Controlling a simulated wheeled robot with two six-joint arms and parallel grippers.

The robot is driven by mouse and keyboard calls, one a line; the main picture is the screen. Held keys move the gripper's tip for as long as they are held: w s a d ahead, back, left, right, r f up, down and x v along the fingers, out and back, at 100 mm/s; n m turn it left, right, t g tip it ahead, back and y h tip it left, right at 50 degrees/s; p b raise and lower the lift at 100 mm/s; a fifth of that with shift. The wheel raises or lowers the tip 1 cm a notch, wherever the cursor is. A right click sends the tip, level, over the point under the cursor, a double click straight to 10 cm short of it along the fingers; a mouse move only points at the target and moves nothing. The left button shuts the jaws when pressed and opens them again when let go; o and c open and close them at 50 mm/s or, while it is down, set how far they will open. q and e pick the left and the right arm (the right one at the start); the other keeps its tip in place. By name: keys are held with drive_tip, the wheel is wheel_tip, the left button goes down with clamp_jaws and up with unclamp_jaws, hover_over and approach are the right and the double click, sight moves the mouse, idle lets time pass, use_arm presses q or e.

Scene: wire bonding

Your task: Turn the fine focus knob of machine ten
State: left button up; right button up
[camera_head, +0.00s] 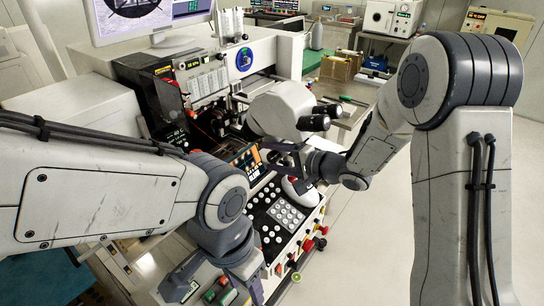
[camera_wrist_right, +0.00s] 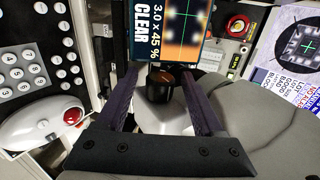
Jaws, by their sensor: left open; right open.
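A short dark knob (camera_wrist_right: 162,86) with a brownish end face sticks out from the white microscope body, below a small screen, in the right wrist view. My right gripper (camera_wrist_right: 160,78) is open, with one purple finger on each side of the knob. A gap shows on both sides, so the fingers look apart from it. In the head view my right gripper (camera_head: 273,160) is at the front of the microscope (camera_head: 283,108), and the knob is hard to make out there. My left gripper (camera_head: 248,289) is low at the bottom edge, away from the microscope; its fingers are barely visible.
A small lit screen (camera_head: 245,160) is close to the right fingertips. A keypad panel (camera_head: 284,212) and a white trackball mouse with a red ball (camera_wrist_right: 72,116) lie beside the right gripper. Black eyepieces (camera_head: 318,120) jut out above it. Open floor (camera_head: 375,245) lies to the right.

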clamp_jaws()
drive_tip(key=shift+a, duration=0.1)
drive_tip(key=shift+f+y+b, duration=0.25)
drive_tip(key=shift+y+b, duration=0.05)
drive_tip(key=shift+b, duration=0.45)
drive_tip(key=t+y+b, duration=0.3)
drive_tip(key=b, duration=0.4)
drive_tip(key=shift+f+y, duration=0.15)
drive_tip(key=shift+y, duration=0.25)
drive_tip(key=shift+r+t+y+b, duration=0.25)
drive_tip(key=shift+t+y+b, duration=0.3)
drive_tip(key=shift+b, duration=0.5)
